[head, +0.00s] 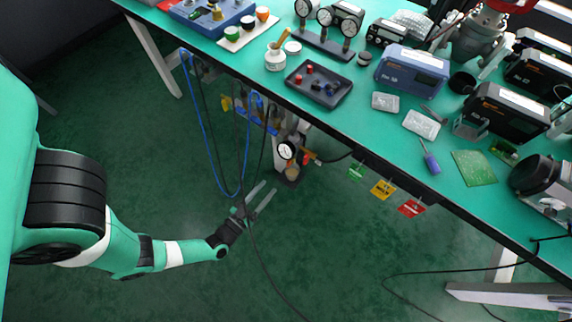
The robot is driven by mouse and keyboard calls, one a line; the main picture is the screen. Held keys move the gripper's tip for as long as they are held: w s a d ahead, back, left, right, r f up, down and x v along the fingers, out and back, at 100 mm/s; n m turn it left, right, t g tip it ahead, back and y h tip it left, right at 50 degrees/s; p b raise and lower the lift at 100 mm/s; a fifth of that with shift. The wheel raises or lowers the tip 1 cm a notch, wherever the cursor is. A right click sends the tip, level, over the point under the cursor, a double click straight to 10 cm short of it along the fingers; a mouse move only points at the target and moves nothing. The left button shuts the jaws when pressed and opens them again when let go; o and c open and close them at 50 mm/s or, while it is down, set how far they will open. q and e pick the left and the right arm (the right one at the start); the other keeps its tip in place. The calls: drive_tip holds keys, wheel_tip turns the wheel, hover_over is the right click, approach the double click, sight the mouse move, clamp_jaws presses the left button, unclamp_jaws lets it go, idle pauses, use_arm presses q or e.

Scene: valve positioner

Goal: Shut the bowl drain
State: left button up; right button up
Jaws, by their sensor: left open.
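A filter unit with a round white gauge (286,150) hangs below the front edge of the bench. A small bowl (292,171) shows under the gauge, at the lower end of the unit. The drain on it is too small to make out. My left gripper (269,188) reaches in from the left, low under the bench front. Its two pale fingers are apart with nothing between them. The fingertips point up and right, a little left of and below the bowl. They appear apart from it. My right gripper is not in view.
An orange-handled part (311,157) sticks out right of the gauge. Green, yellow and red tags (383,188) hang from the bench edge. The bench top (350,125) is crowded; the floor below is mostly free.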

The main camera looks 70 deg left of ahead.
sight(287, 165)
use_arm(q)
drive_tip(key=b+x, duration=0.3)
drive_tip(key=x, duration=0.8)
drive_tip(key=shift+a+r, duration=0.1)
drive_tip(key=shift+w, duration=0.1)
clamp_jaws()
